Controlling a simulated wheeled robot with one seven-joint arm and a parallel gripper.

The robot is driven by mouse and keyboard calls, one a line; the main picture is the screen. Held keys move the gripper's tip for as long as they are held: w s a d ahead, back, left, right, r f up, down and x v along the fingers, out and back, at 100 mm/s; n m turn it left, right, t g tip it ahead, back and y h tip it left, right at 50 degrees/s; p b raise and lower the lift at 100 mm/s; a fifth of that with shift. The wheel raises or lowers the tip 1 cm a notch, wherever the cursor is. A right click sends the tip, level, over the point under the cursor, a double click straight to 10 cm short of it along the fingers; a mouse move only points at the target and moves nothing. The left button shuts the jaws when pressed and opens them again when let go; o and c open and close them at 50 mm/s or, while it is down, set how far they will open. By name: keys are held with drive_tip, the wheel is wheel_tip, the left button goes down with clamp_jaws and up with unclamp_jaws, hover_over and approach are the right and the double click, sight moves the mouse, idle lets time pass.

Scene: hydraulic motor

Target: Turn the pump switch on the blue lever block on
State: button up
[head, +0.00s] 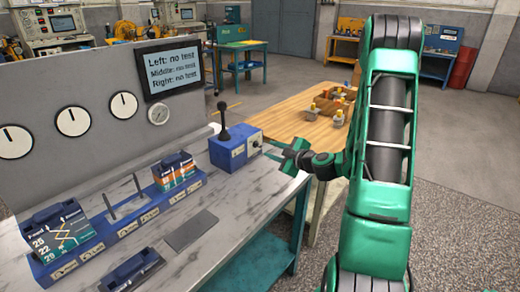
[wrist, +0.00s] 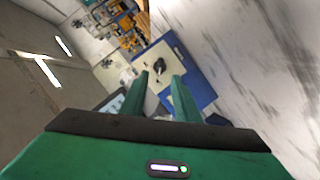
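The blue lever block (head: 235,150) stands at the right end of the bench, with an upright black lever (head: 222,115) on top. Its right face has a pale panel with a small dark switch (head: 256,143). In the wrist view the blue block (wrist: 198,88) shows its pale panel, and the black switch (wrist: 158,66) sits between and beyond my fingertips. My gripper (head: 272,152) is just right of the block, pointing at that panel. In the wrist view my gripper (wrist: 160,80) has its two green fingers apart with nothing held. Contact with the switch is not visible, and its setting is unclear.
A grey panel with dials (head: 72,121) and a screen (head: 168,67) reading "no test" stands behind the bench (head: 225,215). A blue rack (head: 130,218) holds modules to the left. A wooden table (head: 290,118) with small parts stands beyond my gripper.

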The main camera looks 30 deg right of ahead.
sight(260, 146)
drive_tip(key=x, duration=0.7)
drive_tip(key=shift+w+f, duration=0.1)
drive_tip(key=shift+w, duration=0.2)
clamp_jaws()
